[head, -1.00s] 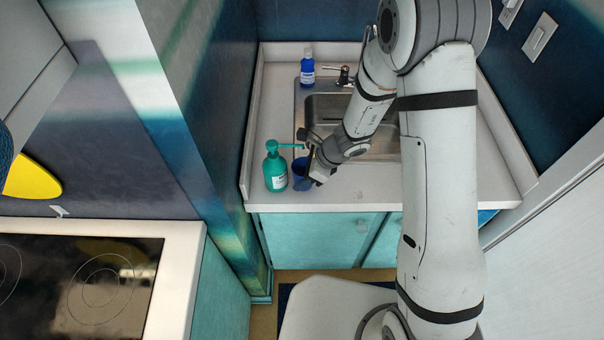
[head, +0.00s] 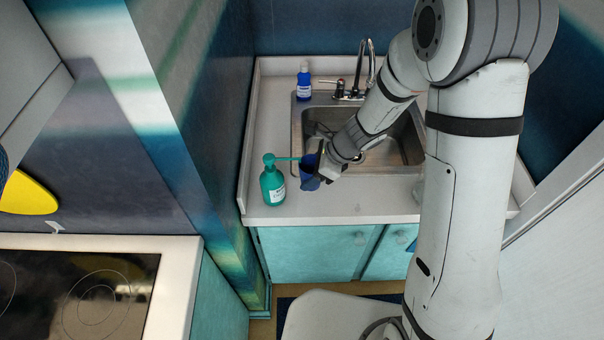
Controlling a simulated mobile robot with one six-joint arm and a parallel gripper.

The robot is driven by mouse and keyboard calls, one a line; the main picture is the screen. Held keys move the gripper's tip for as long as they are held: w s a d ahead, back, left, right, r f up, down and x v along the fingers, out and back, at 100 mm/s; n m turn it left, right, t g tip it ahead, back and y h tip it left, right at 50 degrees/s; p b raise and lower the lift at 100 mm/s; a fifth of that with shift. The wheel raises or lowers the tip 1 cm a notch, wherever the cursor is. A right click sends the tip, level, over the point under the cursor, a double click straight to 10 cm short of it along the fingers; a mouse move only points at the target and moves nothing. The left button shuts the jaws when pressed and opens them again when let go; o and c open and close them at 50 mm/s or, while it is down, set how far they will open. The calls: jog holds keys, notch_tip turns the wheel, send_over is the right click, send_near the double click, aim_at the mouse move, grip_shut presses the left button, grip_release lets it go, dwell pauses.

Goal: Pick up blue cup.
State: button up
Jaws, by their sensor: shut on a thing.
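The blue cup (head: 308,174) is dark blue and stands near the front left corner of the sink, just right of the green pump bottle. My gripper (head: 320,168) reaches it from the right and is shut on it. The gripper's dark fingers hide part of the cup's right side. I cannot tell whether the cup touches the counter or is slightly raised.
A green pump bottle (head: 272,181) stands close on the cup's left, its spout pointing towards the cup. A blue bottle (head: 304,81) stands at the back. The steel sink (head: 408,150) and tap (head: 370,62) lie behind and right. The counter (head: 345,205) in front is clear.

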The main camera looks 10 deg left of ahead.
jog(key=w+d+b, duration=0.2)
jog(key=w+d, duration=0.2)
jog(key=d, duration=1.2)
jog(key=shift+d+b, duration=0.25)
jog(key=shift+b, duration=0.05)
jog(key=shift+d, duration=0.1)
dwell(0.8)
